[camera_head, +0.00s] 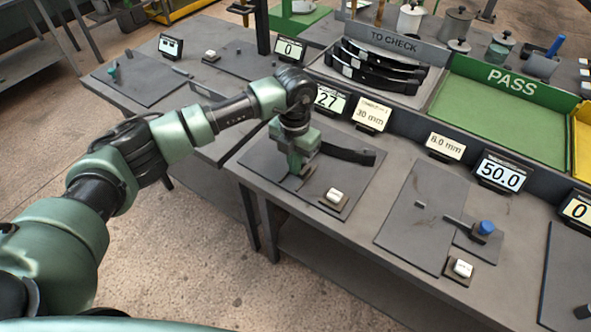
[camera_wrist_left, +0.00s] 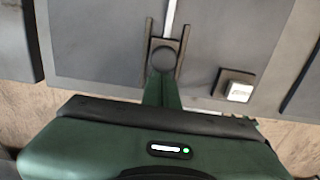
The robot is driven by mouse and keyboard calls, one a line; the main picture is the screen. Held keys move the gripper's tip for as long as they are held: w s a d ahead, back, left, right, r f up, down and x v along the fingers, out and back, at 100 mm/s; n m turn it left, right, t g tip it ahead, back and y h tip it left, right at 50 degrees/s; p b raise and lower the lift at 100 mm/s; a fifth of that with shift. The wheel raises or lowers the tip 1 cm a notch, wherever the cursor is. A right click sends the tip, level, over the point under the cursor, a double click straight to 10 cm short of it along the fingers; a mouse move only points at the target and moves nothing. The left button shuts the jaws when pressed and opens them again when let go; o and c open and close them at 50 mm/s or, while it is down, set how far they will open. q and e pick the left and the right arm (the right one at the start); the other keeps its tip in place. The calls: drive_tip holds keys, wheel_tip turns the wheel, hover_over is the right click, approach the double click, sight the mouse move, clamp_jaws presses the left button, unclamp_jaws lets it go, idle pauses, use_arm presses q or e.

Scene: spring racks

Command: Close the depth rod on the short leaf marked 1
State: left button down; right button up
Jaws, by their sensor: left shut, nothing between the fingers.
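My left gripper (camera_head: 296,170) is over the dark gauge plate in the middle of the bench. It is shut with its tips low at the plate. In the left wrist view the green fingers (camera_wrist_left: 161,88) point at a dark round knob (camera_wrist_left: 163,59) between two short dark rails. The fingertips are at the knob's near side; I cannot tell whether they touch it. A thin pale rod (camera_wrist_left: 170,18) runs away from the knob. A dark curved leaf (camera_head: 348,153) lies just beyond the gripper, partly hidden by it. I cannot read a mark on it. My right gripper is not in view.
A white button (camera_head: 334,194) sits right of the gripper, also in the wrist view (camera_wrist_left: 239,92). Behind stand a display reading 27 (camera_head: 330,98) and a 30 mm card (camera_head: 371,115). Several leaves lie in the TO CHECK tray (camera_head: 390,42). A blue-knobbed gauge (camera_head: 486,228) stands right.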

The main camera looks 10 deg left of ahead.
use_arm(q)
wheel_tip(320, 180, up, 7)
drive_tip(key=p, duration=0.3)
drive_tip(key=shift+f, duration=0.15)
idle(0.5)
idle(0.3)
